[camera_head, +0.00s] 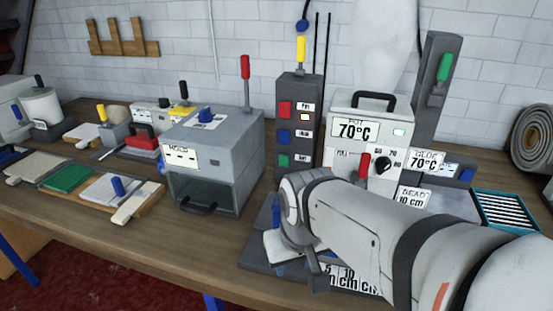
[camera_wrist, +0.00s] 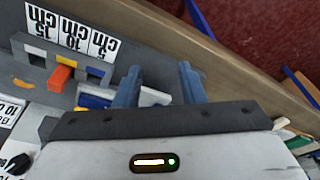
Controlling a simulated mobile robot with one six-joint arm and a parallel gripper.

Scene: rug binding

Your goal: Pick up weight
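My gripper (camera_wrist: 160,82) shows two blue-grey fingers set well apart in the wrist view, with nothing seen clamped between them. A white block (camera_wrist: 153,97) with a blue part beside it lies behind and between the fingers; I cannot tell whether they touch. In the head view a white piece (camera_head: 280,246) shows beside my wrist, over the dark station, and my arm hides most of that spot. I cannot tell for sure which object is the weight.
The station has labels (camera_wrist: 62,28) for 5, 10 and 15 cm and an orange block (camera_wrist: 61,78). A pot machine (camera_head: 372,120) reading 70°C stands behind my arm. A grey box (camera_head: 213,150) stands left. The table's front edge is close to my gripper.

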